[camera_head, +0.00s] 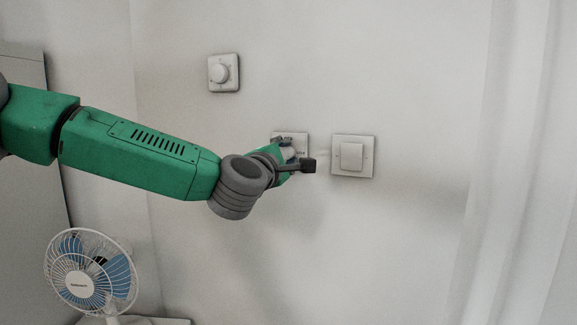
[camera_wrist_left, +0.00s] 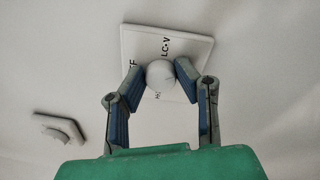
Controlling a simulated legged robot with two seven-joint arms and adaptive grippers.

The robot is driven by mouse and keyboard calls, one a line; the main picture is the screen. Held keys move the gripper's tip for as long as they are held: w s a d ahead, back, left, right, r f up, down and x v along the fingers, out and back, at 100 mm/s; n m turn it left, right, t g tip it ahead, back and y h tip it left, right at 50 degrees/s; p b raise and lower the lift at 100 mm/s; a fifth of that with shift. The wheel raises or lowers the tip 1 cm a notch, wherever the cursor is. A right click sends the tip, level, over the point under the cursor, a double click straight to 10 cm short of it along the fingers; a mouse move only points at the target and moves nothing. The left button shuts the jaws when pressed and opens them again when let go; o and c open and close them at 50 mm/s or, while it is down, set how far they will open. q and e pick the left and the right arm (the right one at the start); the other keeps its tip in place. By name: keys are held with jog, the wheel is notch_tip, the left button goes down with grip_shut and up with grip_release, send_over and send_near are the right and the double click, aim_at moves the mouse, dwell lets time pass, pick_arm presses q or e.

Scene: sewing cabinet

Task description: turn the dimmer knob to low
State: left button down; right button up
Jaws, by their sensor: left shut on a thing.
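The dimmer is a white wall plate (camera_head: 283,135) with a round white knob, mostly hidden behind my gripper in the head view. In the left wrist view the plate (camera_wrist_left: 137,40) carries dark lettering, part of which reads like LOW, and the knob (camera_wrist_left: 160,75) sits between my fingertips. My left gripper (camera_head: 288,152) is shut on the knob, with a finger on either side of it. Where the knob points cannot be made out. My right gripper is not in view.
A white rocker switch (camera_head: 352,156) is on the wall just right of the dimmer. Another plate with a round knob (camera_head: 219,73) is higher and to the left. A white and blue fan (camera_head: 85,280) stands at the lower left. A pale curtain (camera_head: 530,160) hangs at the right.

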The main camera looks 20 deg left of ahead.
pick_arm(q)
jog(key=n+b, duration=0.1)
jog(key=n, duration=0.1)
jog(key=n+b, duration=0.3)
jog(key=n, duration=0.2)
jog(key=shift+a+f+y+b, duration=0.2)
jog(key=shift+f+y+b, duration=0.1)
jog(key=shift+y, duration=0.1)
jog(key=n+b, duration=0.2)
jog(key=n, duration=0.1)
jog(key=shift+g, duration=0.4)
jog(key=shift+n+b, duration=1)
jog(key=shift+n, duration=0.2)
jog(key=shift+d, duration=0.1)
jog(key=c, duration=1.2)
grip_release()
jog(key=shift+w, duration=0.15)
jog(key=shift+r, duration=0.2)
